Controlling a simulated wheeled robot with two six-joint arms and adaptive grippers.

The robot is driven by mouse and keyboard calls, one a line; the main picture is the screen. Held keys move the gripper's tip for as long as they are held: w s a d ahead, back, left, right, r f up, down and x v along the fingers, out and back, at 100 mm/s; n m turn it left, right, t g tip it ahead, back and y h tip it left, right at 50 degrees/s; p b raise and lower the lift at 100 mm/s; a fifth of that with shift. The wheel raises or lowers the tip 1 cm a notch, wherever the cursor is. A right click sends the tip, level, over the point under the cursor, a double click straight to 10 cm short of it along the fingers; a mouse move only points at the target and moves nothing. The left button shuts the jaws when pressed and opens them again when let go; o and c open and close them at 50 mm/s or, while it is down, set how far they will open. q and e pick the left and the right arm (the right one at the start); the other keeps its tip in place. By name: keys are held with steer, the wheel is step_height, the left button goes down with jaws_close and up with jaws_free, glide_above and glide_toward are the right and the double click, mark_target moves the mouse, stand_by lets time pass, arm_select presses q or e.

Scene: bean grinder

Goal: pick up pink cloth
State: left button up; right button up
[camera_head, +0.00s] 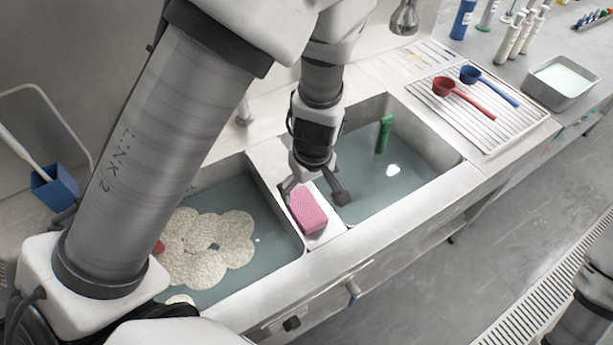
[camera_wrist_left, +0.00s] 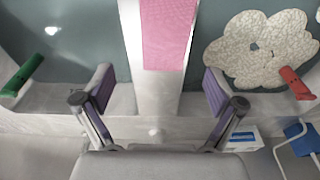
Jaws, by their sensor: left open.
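The pink cloth (camera_head: 308,209) is a block-like pink piece lying on the pale divider between the two sink basins in the head view. It also shows at the top middle of the left wrist view (camera_wrist_left: 168,34), cut by the frame's upper edge. My left gripper (camera_head: 315,195) is above the divider by the cloth, with its fingers spread. In the left wrist view the open fingers (camera_wrist_left: 157,88) stand to either side of the divider strip, below the cloth in the picture. Nothing is between them except the view of the divider. My right gripper is not in view.
The left basin (camera_head: 275,235) holds water and a cream, flower-shaped piece (camera_head: 207,248). The right basin (camera_head: 425,150) holds water and a green-handled item (camera_head: 384,134). A drying rack (camera_head: 490,118) with red and blue scoops stands at the right. A faucet (camera_head: 243,112) rises behind.

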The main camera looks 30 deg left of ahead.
mark_target(305, 207)
arm_select(q)
steer(key=shift+s+d+f+p, duration=0.2)
steer(key=shift+s+f, duration=0.25)
steer(key=shift+f, duration=0.2)
steer(key=shift+s+d+f+p, duration=0.15)
steer(key=shift+s+f, duration=0.25)
steer(key=shift+f, duration=0.2)
steer(key=f, duration=0.1)
steer(key=f+b, duration=0.1)
steer(key=f, duration=0.1)
steer(key=w+a+f+b, duration=0.1)
steer(key=shift+w+a+f, duration=0.1)
steer(key=shift+f, duration=0.2)
steer(key=shift+w, duration=0.1)
steer(key=shift+r, duration=0.15)
steer(key=shift+s+d+r, duration=0.15)
steer(key=shift+s+d, duration=0.1)
steer(key=shift+c, duration=1.3)
steer(key=c, duration=0.9)
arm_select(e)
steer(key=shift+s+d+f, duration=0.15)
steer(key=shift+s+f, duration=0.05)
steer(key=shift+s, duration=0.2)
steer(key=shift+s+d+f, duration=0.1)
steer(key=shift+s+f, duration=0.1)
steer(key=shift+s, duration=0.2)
